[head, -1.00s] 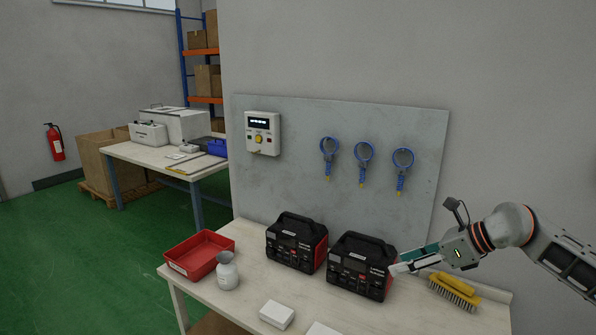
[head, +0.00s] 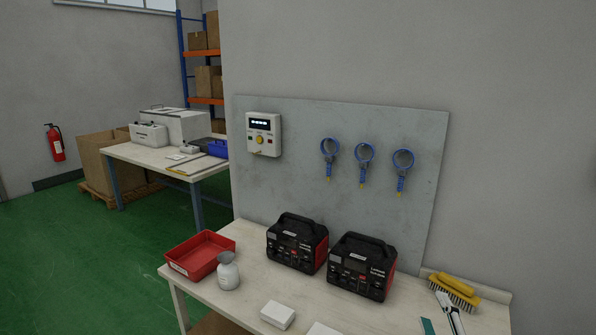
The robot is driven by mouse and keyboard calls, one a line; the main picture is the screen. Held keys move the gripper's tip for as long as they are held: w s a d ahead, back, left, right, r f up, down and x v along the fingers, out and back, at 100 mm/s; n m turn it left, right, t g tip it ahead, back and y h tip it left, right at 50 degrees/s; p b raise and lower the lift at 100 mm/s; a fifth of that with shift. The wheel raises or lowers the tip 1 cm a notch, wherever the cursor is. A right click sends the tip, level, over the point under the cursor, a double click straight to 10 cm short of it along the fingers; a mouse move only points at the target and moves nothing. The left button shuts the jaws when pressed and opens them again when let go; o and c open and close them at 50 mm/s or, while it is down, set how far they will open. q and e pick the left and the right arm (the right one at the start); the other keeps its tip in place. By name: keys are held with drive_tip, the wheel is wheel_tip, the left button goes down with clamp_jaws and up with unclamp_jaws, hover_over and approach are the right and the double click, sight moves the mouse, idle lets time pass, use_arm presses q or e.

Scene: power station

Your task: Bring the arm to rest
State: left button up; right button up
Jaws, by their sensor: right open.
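My right gripper (head: 434,309) shows only at the bottom right edge. Its two fingers point up into the picture, one with a teal face and one white and black. They stand apart with nothing between them. The rest of my right arm is out of view. The fingers appear in front of the bench's right end, just below the yellow brush (head: 453,291); I cannot tell how far above the bench they are. My left gripper is not in view.
Two black-and-red power units (head: 362,266) (head: 297,243) stand on the bench (head: 236,308). A red tray (head: 200,256), a grey-white bottle (head: 228,271) and a white box (head: 277,315) are to their left and front. Blue cable loops (head: 364,165) and a control box (head: 263,134) are on the wall panel.

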drive_tip(key=s+d+f+m+g+h, duration=0.1)
drive_tip(key=s+d+f+m+g, duration=0.3)
drive_tip(key=s+f, duration=0.55)
drive_tip(key=s+d+f+m+g+h, duration=0.15)
drive_tip(key=s+d+f+g, duration=0.35)
drive_tip(key=s, duration=0.7)
drive_tip(key=w+a+f+m+t+y+b, duration=0.1)
drive_tip(key=a+f+y+b, duration=0.2)
drive_tip(key=a+f, duration=0.6)
drive_tip(key=a+f+m+t+y+b, duration=0.1)
drive_tip(key=a+f+y+b, duration=0.3)
drive_tip(key=a+f, duration=0.4)
wheel_tip(320, 180, down, 6)
drive_tip(key=shift+w+a+f+m+t, duration=0.15)
drive_tip(key=shift+w+a+m+t, duration=0.2)
drive_tip(key=shift+m, duration=0.1)
drive_tip(key=shift+y, duration=0.25)
